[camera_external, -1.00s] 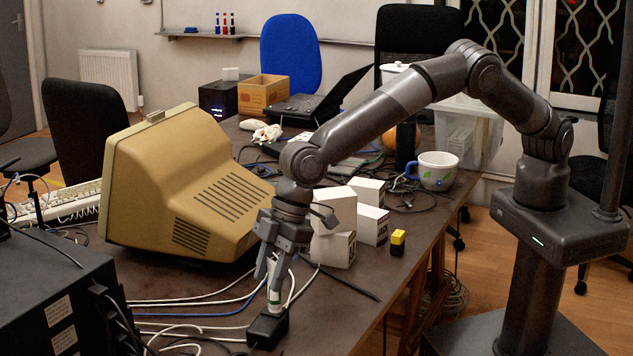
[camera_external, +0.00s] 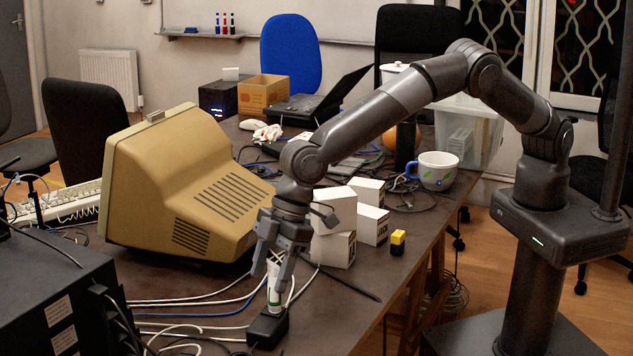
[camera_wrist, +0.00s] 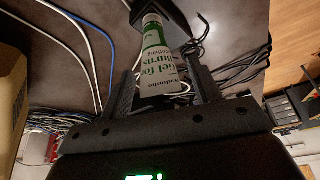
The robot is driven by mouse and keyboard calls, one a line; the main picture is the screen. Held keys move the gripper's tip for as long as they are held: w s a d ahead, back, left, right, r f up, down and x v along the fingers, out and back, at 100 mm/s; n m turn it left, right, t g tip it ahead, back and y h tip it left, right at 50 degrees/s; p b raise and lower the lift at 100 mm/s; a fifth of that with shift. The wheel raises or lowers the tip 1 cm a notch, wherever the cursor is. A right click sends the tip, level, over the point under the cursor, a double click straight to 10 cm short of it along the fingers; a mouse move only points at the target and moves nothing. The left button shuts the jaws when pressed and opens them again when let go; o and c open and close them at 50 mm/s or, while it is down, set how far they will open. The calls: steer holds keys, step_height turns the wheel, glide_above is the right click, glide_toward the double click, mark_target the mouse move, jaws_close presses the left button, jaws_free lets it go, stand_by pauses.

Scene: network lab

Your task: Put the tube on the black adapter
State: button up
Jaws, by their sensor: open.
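The white and green tube (camera_external: 274,287) stands upright on the black adapter (camera_external: 267,328) near the table's front edge. In the wrist view the tube (camera_wrist: 158,62) shows its "Gel for Burns" label, and part of the black adapter (camera_wrist: 172,12) shows beyond it. My gripper (camera_external: 268,277) points down over the tube with its fingers apart, one on each side of it. In the wrist view the tube lies between my open fingers (camera_wrist: 160,82), with a gap visible beside it. The tube's upper end is partly hidden by my fingers in the outside view.
A beige monitor (camera_external: 175,195) stands to the left. White boxes (camera_external: 334,240) and a yellow and black item (camera_external: 398,242) stand to the right. White and blue cables (camera_external: 200,311) run left of the adapter. A dark server unit (camera_external: 60,300) fills the lower left.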

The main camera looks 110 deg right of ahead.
steer(key=v, duration=1.2)
steer(key=s+d+r+m, duration=0.1)
steer(key=s+d+r, duration=0.7)
steer(key=s, duration=0.4)
steer(key=s+d+r+m, duration=0.2)
steer(key=s+d+r, duration=0.4)
steer(key=s+r, duration=0.45)
steer(key=s+d+f, duration=0.2)
steer(key=s, duration=0.7)
steer(key=s+d+f+m+t+h, duration=0.1)
steer(key=s+d+f, duration=0.1)
steer(key=s, duration=0.7)
steer(key=s+d+f, duration=0.2)
steer(key=s, duration=0.7)
steer(key=shift+s+d+h, duration=0.2)
steer(key=shift+s+h, duration=0.05)
steer(key=shift+h, duration=0.15)
